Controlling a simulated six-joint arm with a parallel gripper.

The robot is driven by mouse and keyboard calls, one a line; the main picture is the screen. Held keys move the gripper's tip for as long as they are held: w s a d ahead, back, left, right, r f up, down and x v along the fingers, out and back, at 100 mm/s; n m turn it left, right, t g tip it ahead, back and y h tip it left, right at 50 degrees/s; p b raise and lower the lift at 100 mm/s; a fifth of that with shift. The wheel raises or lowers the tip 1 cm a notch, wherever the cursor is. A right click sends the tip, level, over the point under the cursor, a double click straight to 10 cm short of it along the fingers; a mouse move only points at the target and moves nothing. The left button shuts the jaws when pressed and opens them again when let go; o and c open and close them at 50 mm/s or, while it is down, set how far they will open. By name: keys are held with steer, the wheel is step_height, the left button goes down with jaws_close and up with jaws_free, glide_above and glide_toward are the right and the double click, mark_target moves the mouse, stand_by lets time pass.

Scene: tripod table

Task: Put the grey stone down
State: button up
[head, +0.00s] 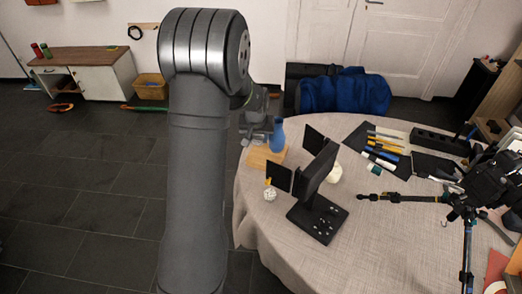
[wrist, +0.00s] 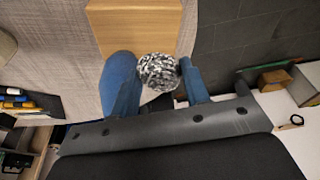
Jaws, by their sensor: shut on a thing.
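The grey stone (wrist: 158,71) is a rounded, speckled black-and-white lump. My gripper (wrist: 155,80) has blue fingers on both sides of it in the wrist view and is shut on it. In the head view my gripper (head: 257,132) is at the table's left edge, over or beside a light wooden block (head: 262,158); I cannot make out the stone there. The wooden block (wrist: 135,28) lies just beyond the stone in the wrist view, its near edge partly covered by the stone. I cannot tell whether the stone touches anything below.
A black stand with panels (head: 318,190), a white speckled ball (head: 270,195) and a pale round thing (head: 334,174) are on the cloth-covered table (head: 380,265). Pens and a tripod occupy the right. The table's front is clear.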

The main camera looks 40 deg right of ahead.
mark_target(258, 156)
steer(key=shift+f, duration=3.15)
steer(key=o, duration=1)
steer(key=shift+f, duration=0.15)
steer(key=v, duration=1.2)
steer(key=shift+w, duration=0.1)
